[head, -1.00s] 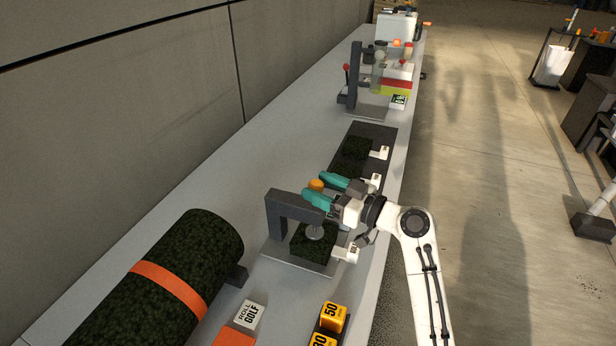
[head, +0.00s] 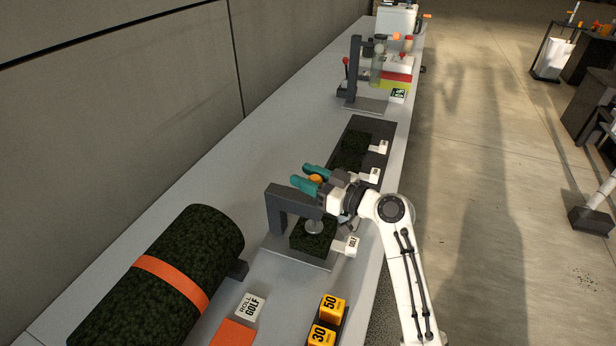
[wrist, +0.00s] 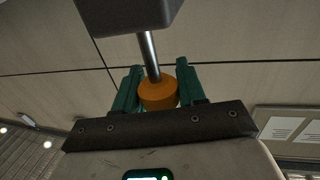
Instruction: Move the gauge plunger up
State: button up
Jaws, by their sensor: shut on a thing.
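The dark grey gauge stand (head: 281,205) stands on the bench with its arm over a dark green turf sample (head: 313,241). The plunger's orange knob (head: 316,179) is above that arm, and its metal foot (head: 314,227) is below, at the turf; I cannot tell whether they touch. My gripper (head: 314,178) has its teal fingers shut on the orange knob. In the wrist view the knob (wrist: 158,94) sits between the two fingers, and the metal rod (wrist: 149,56) runs from it to the dark grey arm.
A large turf roll (head: 165,285) with an orange band lies at the left. Yellow weights (head: 331,308) and a white label block (head: 250,307) are in front. A dark tray (head: 372,140) with turf pieces and another stand (head: 355,75) are farther back.

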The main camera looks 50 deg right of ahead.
grip_shut()
jog(key=shift+r+p, duration=0.8)
jog(key=shift+r, duration=1.5)
jog(key=o, duration=0.7)
grip_release()
jog(key=shift+c, duration=0.2)
jog(key=s+d+b, duration=0.1)
jog(key=s+b, duration=0.2)
jog(key=s, duration=0.7)
jog(key=shift+s+d, duration=0.2)
jog(key=shift+s, duration=0.2)
